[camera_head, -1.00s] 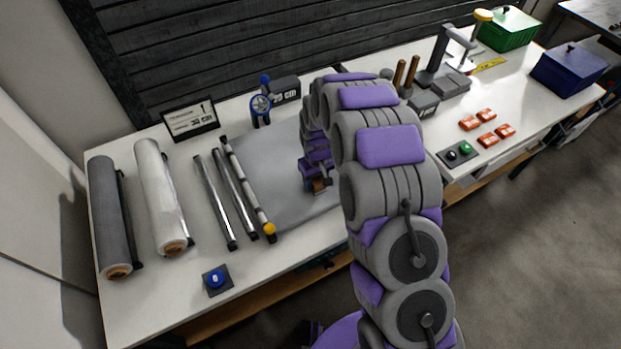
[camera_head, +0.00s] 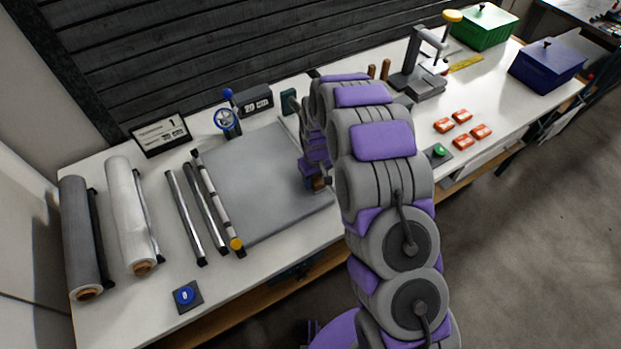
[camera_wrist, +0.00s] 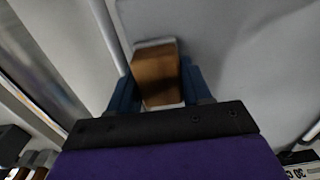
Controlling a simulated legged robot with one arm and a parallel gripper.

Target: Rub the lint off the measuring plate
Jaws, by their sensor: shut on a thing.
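The measuring plate (camera_head: 255,185) is a flat grey sheet on the white table, left of my arm. It also fills much of the wrist view as a grey surface (camera_wrist: 245,60). My gripper (camera_head: 318,184) is at the plate's right edge, partly hidden behind my arm. In the wrist view its blue fingers (camera_wrist: 158,85) are shut on a brown block (camera_wrist: 156,75) with a pale edge. I cannot tell whether the block touches the plate. No lint can be made out on the plate.
A striped bar with a yellow end (camera_head: 218,200) runs along the plate's left edge, beside metal rods (camera_head: 185,215) and rolls (camera_head: 82,235). A blue handwheel (camera_head: 227,119) and a display (camera_head: 257,103) stand behind. Orange-red pieces (camera_head: 462,116) lie right of my arm.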

